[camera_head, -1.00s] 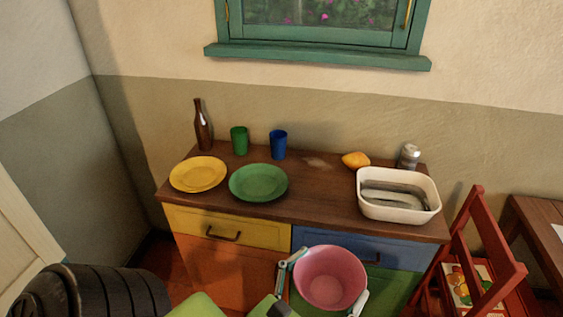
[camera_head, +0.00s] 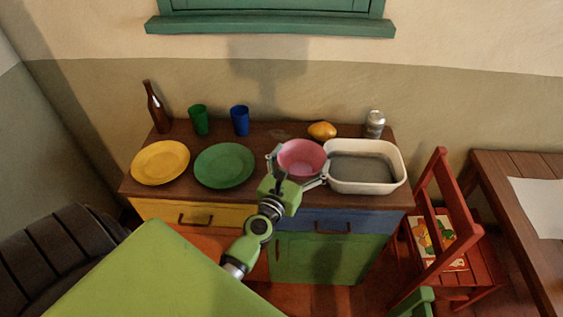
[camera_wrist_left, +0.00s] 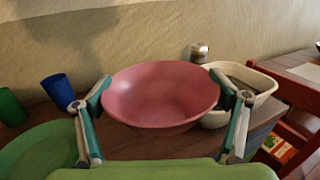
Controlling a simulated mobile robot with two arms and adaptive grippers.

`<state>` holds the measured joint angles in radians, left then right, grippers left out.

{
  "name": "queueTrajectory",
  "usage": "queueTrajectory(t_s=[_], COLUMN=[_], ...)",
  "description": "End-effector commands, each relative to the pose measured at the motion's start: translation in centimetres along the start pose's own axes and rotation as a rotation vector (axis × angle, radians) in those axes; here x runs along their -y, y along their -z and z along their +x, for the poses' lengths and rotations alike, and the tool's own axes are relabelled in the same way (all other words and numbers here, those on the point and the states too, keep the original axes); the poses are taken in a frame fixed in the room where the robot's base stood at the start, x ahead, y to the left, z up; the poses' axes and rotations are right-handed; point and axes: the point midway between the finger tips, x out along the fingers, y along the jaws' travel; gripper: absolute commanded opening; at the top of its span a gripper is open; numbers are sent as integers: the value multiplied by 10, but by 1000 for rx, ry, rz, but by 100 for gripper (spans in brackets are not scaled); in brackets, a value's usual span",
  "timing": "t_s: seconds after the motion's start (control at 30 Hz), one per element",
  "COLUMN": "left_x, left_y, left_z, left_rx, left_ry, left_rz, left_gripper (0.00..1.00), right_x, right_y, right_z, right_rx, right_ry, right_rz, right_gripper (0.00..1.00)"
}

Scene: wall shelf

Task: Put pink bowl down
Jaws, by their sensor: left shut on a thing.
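The pink bowl (camera_head: 302,158) is upright at the front part of the cabinet top, between the green plate and the white basin. My left gripper (camera_head: 298,170) has its fingers on either side of the bowl and is shut on it. In the left wrist view the bowl (camera_wrist_left: 160,95) sits between both fingers, its opening facing up. I cannot tell whether its base touches the wooden cabinet top (camera_head: 275,131). A green piece (camera_head: 412,303) shows at the bottom edge; I see no right gripper.
The green plate (camera_head: 224,166) and yellow plate (camera_head: 160,163) lie to the left. The white basin (camera_head: 366,183) is close on the right. Behind stand a bottle (camera_head: 157,108), green cup (camera_head: 199,120), blue cup (camera_head: 240,121), yellow fruit (camera_head: 322,130) and can (camera_head: 375,124). A red chair (camera_head: 432,240) stands at right.

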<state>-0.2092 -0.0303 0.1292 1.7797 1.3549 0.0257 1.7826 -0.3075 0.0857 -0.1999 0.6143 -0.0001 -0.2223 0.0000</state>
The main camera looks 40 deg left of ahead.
Motion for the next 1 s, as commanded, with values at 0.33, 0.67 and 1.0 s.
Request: queueTrajectory(t_s=[0.33, 0.67, 1.0], left_x=[-51, -65, -71], left_y=[53, 68, 103], left_z=[38, 49, 53], left_rx=[4, 3, 2], left_ry=[0, 1, 1], left_rz=[1, -1, -1], left_gripper=[61, 61, 61], right_x=[3, 9, 9], right_y=[14, 8, 2], right_z=[57, 74, 109], right_rx=[-27, -19, -15], right_ry=[2, 9, 7], right_rz=[0, 3, 3], right_gripper=[40, 40, 40])
